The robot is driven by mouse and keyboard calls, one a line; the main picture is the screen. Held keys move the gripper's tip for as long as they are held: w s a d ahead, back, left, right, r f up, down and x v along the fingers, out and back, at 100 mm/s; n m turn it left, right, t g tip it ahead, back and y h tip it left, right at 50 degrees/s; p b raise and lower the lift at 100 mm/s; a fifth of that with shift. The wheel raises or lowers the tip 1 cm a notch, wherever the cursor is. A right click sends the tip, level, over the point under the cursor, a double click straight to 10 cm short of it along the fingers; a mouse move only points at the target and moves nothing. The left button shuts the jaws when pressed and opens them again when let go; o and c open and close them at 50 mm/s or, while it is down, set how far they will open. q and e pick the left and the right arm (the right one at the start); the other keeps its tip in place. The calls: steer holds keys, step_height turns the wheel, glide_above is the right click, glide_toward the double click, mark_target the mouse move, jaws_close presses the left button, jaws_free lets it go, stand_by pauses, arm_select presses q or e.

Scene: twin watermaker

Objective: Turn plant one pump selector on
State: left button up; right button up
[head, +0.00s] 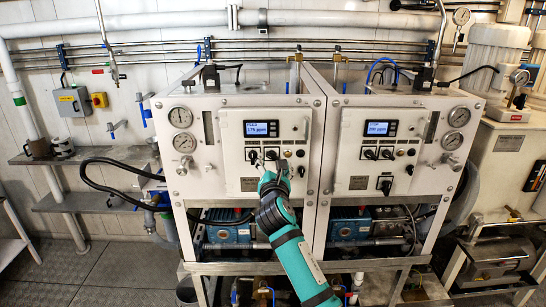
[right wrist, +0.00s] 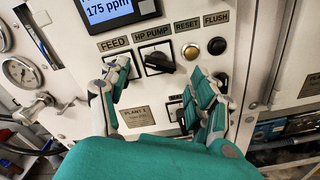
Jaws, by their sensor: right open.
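Plant one is the left white cabinet (head: 232,185); its nameplate (right wrist: 137,115) reads PLANT 1 in the right wrist view. Its black HP PUMP selector (right wrist: 158,60) sits on a light square plate below its label, between FEED and RESET. Its exact pointing is hard to tell. The FEED selector is largely hidden behind my left-hand finger. My right gripper (right wrist: 161,80) is open, its teal-and-grey fingers spread to either side below the HP PUMP selector, with nothing between them. In the head view my right gripper (head: 271,175) is in front of the lower part of this panel. My left gripper is out of view.
The display (right wrist: 108,10) reads 175 ppm. A lower selector is mostly hidden by my fingers. A similar cabinet (head: 340,190) stands to the right.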

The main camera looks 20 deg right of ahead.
mark_target(272, 159)
steer(key=shift+x, duration=1.65)
steer(key=c, duration=1.2)
steer(key=shift+o, duration=0.2)
steer(key=shift+f+m, duration=0.1)
steer(key=shift+m, duration=0.3)
steer(key=m+b, duration=0.2)
steer(key=m, duration=0.3)
steer(key=shift+f+m, duration=0.15)
steer(key=shift+m, duration=0.15)
steer(key=m+b, duration=0.2)
steer(key=m, duration=0.3)
steer(key=shift+a+m, duration=0.1)
steer(key=shift+m, duration=0.2)
